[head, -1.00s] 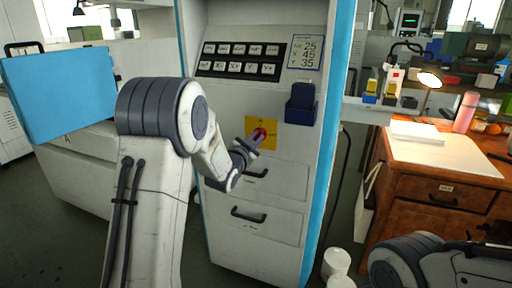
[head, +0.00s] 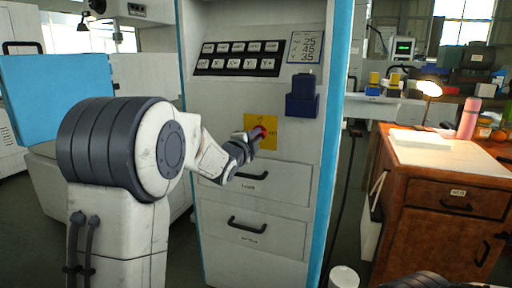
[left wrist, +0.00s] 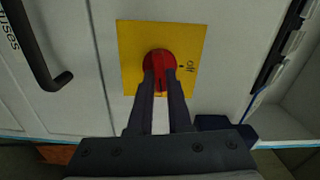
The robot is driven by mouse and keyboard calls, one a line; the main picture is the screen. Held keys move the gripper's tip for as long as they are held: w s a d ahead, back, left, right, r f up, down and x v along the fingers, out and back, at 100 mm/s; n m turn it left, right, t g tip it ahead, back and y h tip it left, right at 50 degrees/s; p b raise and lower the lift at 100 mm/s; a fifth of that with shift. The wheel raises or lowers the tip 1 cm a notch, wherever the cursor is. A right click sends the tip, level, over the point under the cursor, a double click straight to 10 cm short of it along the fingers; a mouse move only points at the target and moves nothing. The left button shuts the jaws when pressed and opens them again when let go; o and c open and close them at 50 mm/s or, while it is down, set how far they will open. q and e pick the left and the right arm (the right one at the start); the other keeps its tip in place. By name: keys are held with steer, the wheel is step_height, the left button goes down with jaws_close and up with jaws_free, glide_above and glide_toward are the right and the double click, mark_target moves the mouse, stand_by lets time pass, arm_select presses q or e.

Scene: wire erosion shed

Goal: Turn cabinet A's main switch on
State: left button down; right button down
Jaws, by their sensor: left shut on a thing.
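The main switch is a red rotary knob (left wrist: 159,66) on a square yellow plate (left wrist: 190,35) on the front of a white cabinet with blue edges. In the head view the yellow plate (head: 270,143) sits above two drawers, and the red knob (head: 261,131) is partly hidden by my gripper. My left gripper (left wrist: 160,80) is shut on the knob, one finger on each side. In the head view my left gripper (head: 253,136) reaches the plate from the left. The word "off" is printed beside the knob.
A dark blue holder (head: 302,97) sticks out above and right of the plate. A black button panel (head: 239,58) is higher up. Drawer handles (head: 247,182) protrude below. A wooden desk (head: 444,190) with a lit lamp stands at right. A white cylinder (head: 344,278) is on the floor.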

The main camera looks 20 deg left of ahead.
arm_select(q)
steer(key=shift+f+m+b, duration=0.15)
steer(key=shift+m+b, duration=0.65)
steer(key=shift+m, duration=0.1)
steer(key=c, duration=0.8)
jaws_free()
steer(key=shift+c, duration=0.2)
steer(key=s+p, duration=0.1)
steer(key=s, duration=0.9)
steer(key=shift+s+a, duration=0.15)
steer(key=shift+s, duration=0.1)
